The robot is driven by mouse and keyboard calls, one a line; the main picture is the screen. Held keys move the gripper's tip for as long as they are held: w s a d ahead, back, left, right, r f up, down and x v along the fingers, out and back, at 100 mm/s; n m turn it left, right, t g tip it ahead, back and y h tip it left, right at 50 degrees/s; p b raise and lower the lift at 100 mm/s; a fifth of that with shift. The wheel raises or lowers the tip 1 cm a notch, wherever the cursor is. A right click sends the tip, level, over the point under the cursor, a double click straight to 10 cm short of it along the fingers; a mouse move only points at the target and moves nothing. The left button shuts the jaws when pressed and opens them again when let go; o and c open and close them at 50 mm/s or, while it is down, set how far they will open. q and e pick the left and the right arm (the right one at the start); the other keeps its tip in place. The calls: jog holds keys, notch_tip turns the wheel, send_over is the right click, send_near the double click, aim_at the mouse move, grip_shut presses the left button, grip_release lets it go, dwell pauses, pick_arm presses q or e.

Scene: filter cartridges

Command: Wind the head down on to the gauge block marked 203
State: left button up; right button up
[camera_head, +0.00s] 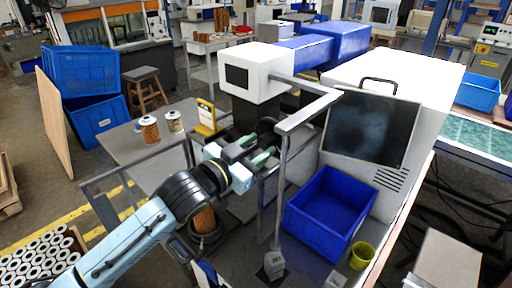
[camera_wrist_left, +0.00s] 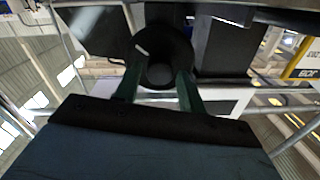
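The machine's head is a white box (camera_head: 255,76) with a dark panel, on a blue arm. My left gripper (camera_head: 254,149) is below it, its pale green fingers spread apart near a black round handwheel part (camera_head: 267,126). In the left wrist view the two fingers (camera_wrist_left: 160,85) reach up at either side of a dark round knob (camera_wrist_left: 160,60); firm contact is not visible. A yellow-framed stand (camera_head: 205,118) also shows in the wrist view (camera_wrist_left: 308,60), with upside-down characters that seem to include 203. I cannot pick out a gauge block for certain. My right gripper is out of sight.
Grey metal rails (camera_head: 284,170) stand close beside my left gripper. A blue bin (camera_head: 330,212) and a small yellow-green cup (camera_head: 361,255) are to the right. Filter cartridges (camera_head: 149,129) stand on the grey table at left. A grey block (camera_head: 274,264) sits at the front.

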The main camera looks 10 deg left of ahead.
pick_arm(q)
jog(key=c, duration=0.7)
jog(key=shift+o, duration=0.2)
jog(key=shift+m, duration=0.3)
jog(key=m+p, duration=0.2)
jog(key=m, duration=0.1)
jog(key=shift+r+m+p, duration=0.1)
jog(key=shift+m+p, duration=0.2)
jog(key=shift+p, duration=0.05)
jog(key=m+p, duration=0.2)
jog(key=m, duration=0.4)
jog(key=shift+p, duration=0.3)
jog(key=m+p, duration=0.2)
jog(key=m, duration=0.4)
jog(key=shift+m, duration=0.4)
jog(key=m+p, duration=0.1)
jog(key=m, duration=0.5)
jog(key=shift+h+p, duration=0.3)
jog(key=shift+m, duration=0.4)
